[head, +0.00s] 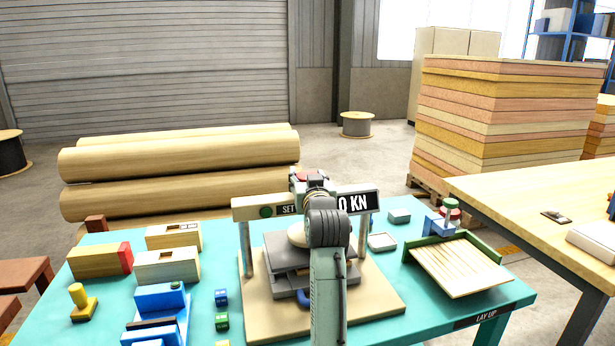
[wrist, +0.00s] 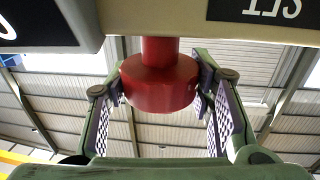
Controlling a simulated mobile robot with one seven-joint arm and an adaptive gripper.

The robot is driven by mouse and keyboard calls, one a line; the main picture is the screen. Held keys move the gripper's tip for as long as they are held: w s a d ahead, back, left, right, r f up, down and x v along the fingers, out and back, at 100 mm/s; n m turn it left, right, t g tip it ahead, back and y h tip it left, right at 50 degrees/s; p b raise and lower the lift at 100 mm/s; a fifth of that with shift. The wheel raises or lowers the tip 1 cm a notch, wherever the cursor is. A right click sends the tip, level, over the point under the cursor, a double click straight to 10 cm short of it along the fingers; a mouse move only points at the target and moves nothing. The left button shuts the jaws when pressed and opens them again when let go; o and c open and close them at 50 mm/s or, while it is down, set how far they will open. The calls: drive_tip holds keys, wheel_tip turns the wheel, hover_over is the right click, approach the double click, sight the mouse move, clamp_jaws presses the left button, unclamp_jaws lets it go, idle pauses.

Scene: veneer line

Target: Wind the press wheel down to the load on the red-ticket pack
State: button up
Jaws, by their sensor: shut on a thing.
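The press (head: 248,255) stands on a pale board on the teal table, with a cream crossbeam and grey plates (head: 280,252) beneath. Its beam carries a "SET" label and a dark display (head: 358,202) showing "0 KN", partly hidden by my arm. The red press wheel (wrist: 160,83) hangs on a red shaft between my fingers in the wrist view. My gripper (wrist: 160,95) is shut on it, at the top of the press. In the head view my arm hides most of the wheel and the middle of the press. I cannot make out a red ticket on anything in the press.
At the left are a wooden block with a red end (head: 98,262), pale boxes (head: 168,266), a yellow stamp-like piece (head: 84,303) and a blue device (head: 157,305). At the right is a green-edged tray (head: 455,285) of slats. A wooden table (head: 535,190) stands beyond.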

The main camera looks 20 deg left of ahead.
drive_tip(key=m+t+h, duration=0.1)
drive_tip(key=h, duration=0.1)
drive_tip(key=m+h, duration=0.2)
drive_tip(key=shift+s+a+t, duration=0.1)
drive_tip(key=shift+a+t, duration=0.1)
drive_tip(key=shift+t, duration=0.2)
drive_tip(key=m+h+b, duration=0.1)
drive_tip(key=m+h, duration=0.1)
drive_tip(key=h, duration=0.2)
drive_tip(key=shift+f+m, duration=0.1)
drive_tip(key=shift+m, duration=0.2)
drive_tip(key=m+h+b, duration=0.1)
drive_tip(key=m+h, duration=0.1)
drive_tip(key=h, duration=0.2)
drive_tip(key=m+g+h+b, duration=0.1)
drive_tip(key=m+h, duration=0.1)
drive_tip(key=h, duration=0.1)
drive_tip(key=shift+d+m+h+b, duration=0.15)
drive_tip(key=shift+m+h+b, duration=0.2)
drive_tip(key=shift+m+h, duration=0.05)
drive_tip(key=o, duration=1.2)
drive_tip(key=v, duration=1.1)
drive_tip(key=shift+s+a, duration=0.3)
